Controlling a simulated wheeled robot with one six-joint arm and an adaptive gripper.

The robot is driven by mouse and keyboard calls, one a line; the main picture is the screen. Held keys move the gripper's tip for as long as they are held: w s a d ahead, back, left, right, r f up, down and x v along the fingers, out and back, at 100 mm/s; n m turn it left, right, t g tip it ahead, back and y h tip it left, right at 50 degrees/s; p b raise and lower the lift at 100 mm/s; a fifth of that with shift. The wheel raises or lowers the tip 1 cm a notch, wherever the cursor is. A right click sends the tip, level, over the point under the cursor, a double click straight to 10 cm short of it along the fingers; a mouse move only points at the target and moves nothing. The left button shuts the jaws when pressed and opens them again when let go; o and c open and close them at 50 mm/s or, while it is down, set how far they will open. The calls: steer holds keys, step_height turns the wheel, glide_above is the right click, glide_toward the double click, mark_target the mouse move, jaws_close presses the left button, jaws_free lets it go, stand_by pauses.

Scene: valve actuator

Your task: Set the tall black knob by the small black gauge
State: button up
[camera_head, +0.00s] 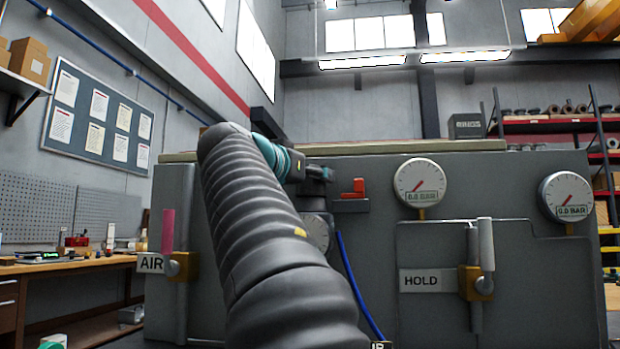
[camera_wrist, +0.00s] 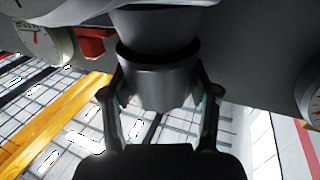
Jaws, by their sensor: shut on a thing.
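The tall black knob (camera_wrist: 158,85) shows in the wrist view as a dark grey stepped cylinder, wider toward the panel. My gripper (camera_wrist: 160,98) has one finger on each side of it and is shut on it. In the head view my gripper (camera_head: 318,174) is at the panel's upper part, left of the red lever, and my arm hides most of the knob there. A small gauge (camera_head: 319,232) sits below my gripper, partly covered by my arm; its face is too hidden to read.
The red lever (camera_head: 353,188) is just right of my gripper. Two white-faced gauges (camera_head: 420,188) (camera_head: 566,197) are farther right on the grey cabinet (camera_head: 380,245). Valve handles stand by the AIR label (camera_head: 150,263) and HOLD label (camera_head: 426,280). A blue hose (camera_head: 356,285) runs down beside my arm.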

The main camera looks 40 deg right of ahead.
steer(key=o, duration=0.9)
steer(key=v, duration=1.2)
